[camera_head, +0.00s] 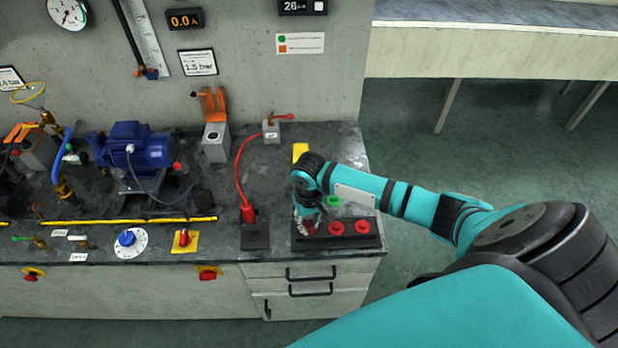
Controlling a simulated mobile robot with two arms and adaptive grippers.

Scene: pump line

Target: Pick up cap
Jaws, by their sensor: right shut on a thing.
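My right gripper (306,222) points down over the left end of a dark tray (350,243) at the right part of the bench. It is shut on a red cap (309,229), partly hidden by the fingers. I cannot tell whether this cap is clear of the tray. Two more red caps, one in the middle (336,228) and one at the right (362,227), sit in the tray. A green cap (333,201) shows behind them, next to my wrist. My left gripper is not in view.
A red plug with a cable (247,213) stands on a dark plate left of the tray. A blue pump motor (131,147), a grey block with an orange clamp (215,142) and a red-handled valve (271,132) stand further back. Drawers (312,291) lie below the bench edge.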

